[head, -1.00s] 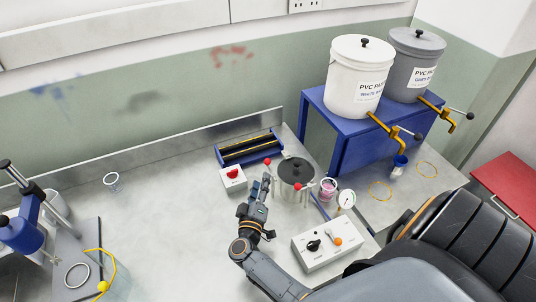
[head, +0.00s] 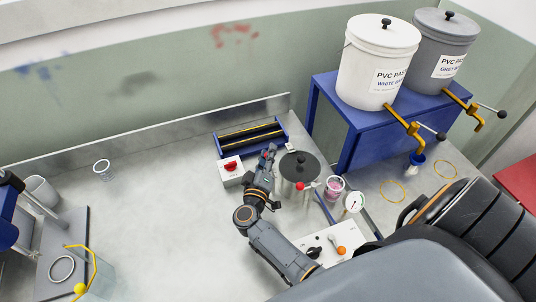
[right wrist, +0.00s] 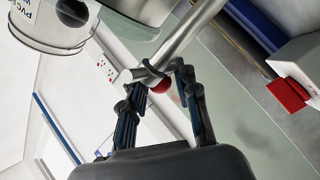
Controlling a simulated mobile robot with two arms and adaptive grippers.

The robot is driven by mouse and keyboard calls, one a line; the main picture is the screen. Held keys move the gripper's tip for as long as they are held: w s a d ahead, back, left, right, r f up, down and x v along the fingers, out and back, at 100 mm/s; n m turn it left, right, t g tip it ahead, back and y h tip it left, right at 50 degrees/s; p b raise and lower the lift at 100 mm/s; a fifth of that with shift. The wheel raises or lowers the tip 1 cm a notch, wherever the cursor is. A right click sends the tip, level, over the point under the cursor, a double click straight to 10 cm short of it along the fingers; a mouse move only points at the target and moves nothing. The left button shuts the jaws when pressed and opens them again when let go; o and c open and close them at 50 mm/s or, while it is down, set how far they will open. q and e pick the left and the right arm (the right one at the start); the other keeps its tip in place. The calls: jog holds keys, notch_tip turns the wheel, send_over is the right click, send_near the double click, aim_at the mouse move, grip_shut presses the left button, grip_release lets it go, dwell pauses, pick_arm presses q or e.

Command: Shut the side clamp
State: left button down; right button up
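The grey pot (head: 296,190) has a dark lid (head: 300,165) with a black knob. A side clamp with a red ball knob (head: 299,186) shows at its front. Another red knob, at the pot's back left, is mostly hidden by my right gripper (head: 268,155) in the head view. In the right wrist view, a red ball (right wrist: 160,86) on a metal lever (right wrist: 188,35) lies between the spread fingers of my right gripper (right wrist: 158,78). Small gaps seem to show beside the ball, so the fingers look open around it. My left gripper is out of view.
A white box with a red switch (head: 231,165) and a blue roller unit (head: 250,138) stand close behind the gripper. A pink cup (head: 334,186), a round gauge (head: 354,201) and a control box (head: 325,247) are on the right.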

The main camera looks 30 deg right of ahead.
jog(key=c, duration=0.3)
grip_shut()
jog(key=shift+p, duration=0.35)
jog(key=n+t+y+p, duration=0.2)
jog(key=y+p, duration=0.1)
jog(key=shift+a+n+t+p, duration=0.3)
jog(key=shift+a+t, duration=0.1)
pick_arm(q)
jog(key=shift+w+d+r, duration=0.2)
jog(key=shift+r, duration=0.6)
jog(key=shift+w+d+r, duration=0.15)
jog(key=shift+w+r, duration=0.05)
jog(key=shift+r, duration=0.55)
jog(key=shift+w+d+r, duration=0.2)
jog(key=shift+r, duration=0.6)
pick_arm(e)
jog(key=shift+s+a+f+n+t+y, duration=0.1)
jog(key=shift+a+n+t+y, duration=0.3)
jog(key=shift+n+y, duration=0.6)
jog(key=shift+a+f+n+t+y, duration=0.1)
jog(key=shift+a+n+t+y, duration=0.15)
jog(key=shift+n+t+y, duration=0.75)
jog(key=shift+s+a+f+n+y, duration=0.1)
jog(key=shift+a+n+y, duration=0.3)
jog(key=shift+y, duration=1.1)
